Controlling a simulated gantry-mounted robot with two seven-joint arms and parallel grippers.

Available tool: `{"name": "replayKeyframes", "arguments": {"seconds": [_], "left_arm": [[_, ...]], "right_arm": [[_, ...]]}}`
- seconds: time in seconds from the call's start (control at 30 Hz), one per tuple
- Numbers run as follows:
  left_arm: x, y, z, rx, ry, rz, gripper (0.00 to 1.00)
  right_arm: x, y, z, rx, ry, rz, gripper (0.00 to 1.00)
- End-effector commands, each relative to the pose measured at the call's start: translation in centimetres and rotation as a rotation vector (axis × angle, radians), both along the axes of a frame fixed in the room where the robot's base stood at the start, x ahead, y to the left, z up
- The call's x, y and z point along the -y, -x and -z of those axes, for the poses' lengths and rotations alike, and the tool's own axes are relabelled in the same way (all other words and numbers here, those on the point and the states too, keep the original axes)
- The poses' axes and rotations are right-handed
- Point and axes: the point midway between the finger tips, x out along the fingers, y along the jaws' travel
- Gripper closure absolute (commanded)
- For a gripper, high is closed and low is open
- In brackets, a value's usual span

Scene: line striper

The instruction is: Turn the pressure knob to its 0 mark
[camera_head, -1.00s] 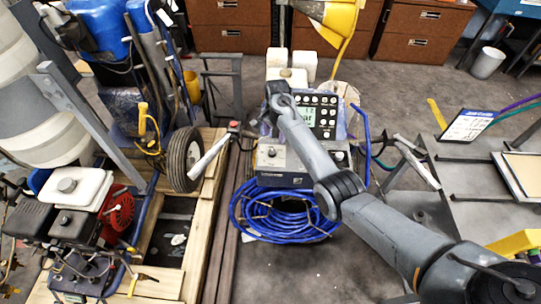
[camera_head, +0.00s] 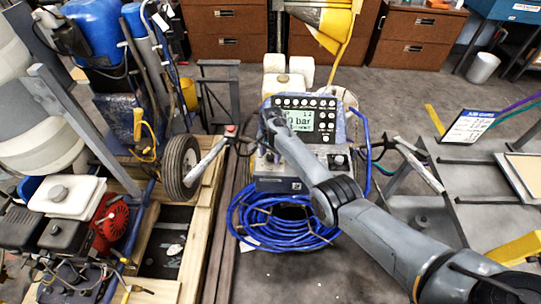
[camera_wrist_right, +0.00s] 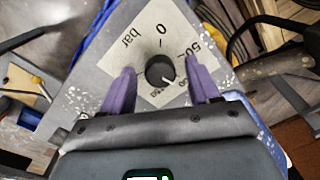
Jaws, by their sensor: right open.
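The pressure knob (camera_wrist_right: 160,70) is a small round black knob on a pale dial plate (camera_wrist_right: 137,58) marked "bar", 0, 50 and higher numbers. In the right wrist view the 0 is above the knob, and a light mark on the knob points to the lower right, away from the 0. My right gripper (camera_wrist_right: 161,68) is open, its purple fingers on either side of the knob; contact cannot be told. In the head view my right gripper (camera_head: 268,143) is at the front left of the line striper (camera_head: 285,185), and my arm hides the knob. My left gripper is not in view.
A control panel (camera_head: 325,105) with a screen and buttons stands behind my wrist. A coiled blue hose (camera_head: 285,228) lies in front of the machine. A wheeled machine (camera_head: 180,165) is on the left; a grey metal table (camera_head: 490,215) is on the right.

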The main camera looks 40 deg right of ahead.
Motion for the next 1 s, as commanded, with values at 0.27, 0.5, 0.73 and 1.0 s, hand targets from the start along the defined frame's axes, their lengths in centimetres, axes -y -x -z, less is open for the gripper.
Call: {"name": "replayKeyframes", "arguments": {"seconds": [0.27,0.5,0.73,1.0], "left_arm": [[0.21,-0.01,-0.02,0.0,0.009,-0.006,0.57],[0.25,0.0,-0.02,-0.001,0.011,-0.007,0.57],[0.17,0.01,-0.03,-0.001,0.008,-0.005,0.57],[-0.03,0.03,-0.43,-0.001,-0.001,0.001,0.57]], "right_arm": [[0.02,0.0,-0.01,0.0,0.0,0.0,0.45],[0.01,0.01,0.0,0.0,0.0,0.0,0.82],[0.0,0.01,-0.01,0.0,0.0,-0.005,0.95],[0.03,0.01,-0.14,-0.001,0.0,-0.082,0.95]]}}
